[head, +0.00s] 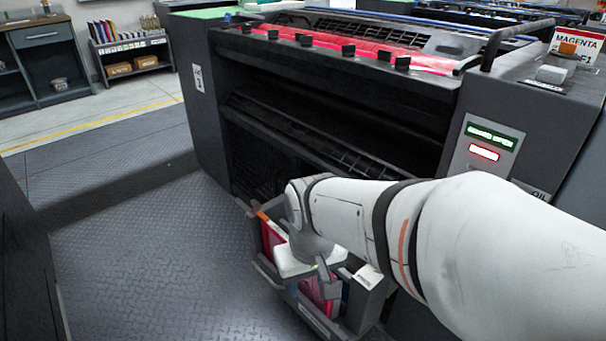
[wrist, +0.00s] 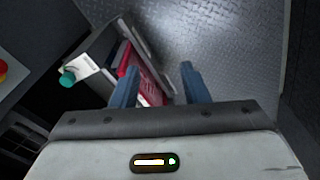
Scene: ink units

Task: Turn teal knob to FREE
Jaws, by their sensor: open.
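The teal knob (wrist: 68,77) shows small at the left of the wrist view, on a white plate (wrist: 86,68) with dark marks. The marks are too small to read, so I cannot tell the knob's setting. My gripper (wrist: 158,80) has its two blue fingers apart, with nothing held between them. The knob lies to the left of the left finger, clear of it. In the head view my arm reaches down in front of the press, and I cannot make out the knob there.
A dark carrier holding red and pink items (head: 273,236) stands below my wrist; a red item (wrist: 140,78) shows beyond the fingers. The magenta press unit (head: 325,125) stands behind my arm. A red button (wrist: 3,68) sits at the far left. The plated floor (head: 150,260) is clear at left.

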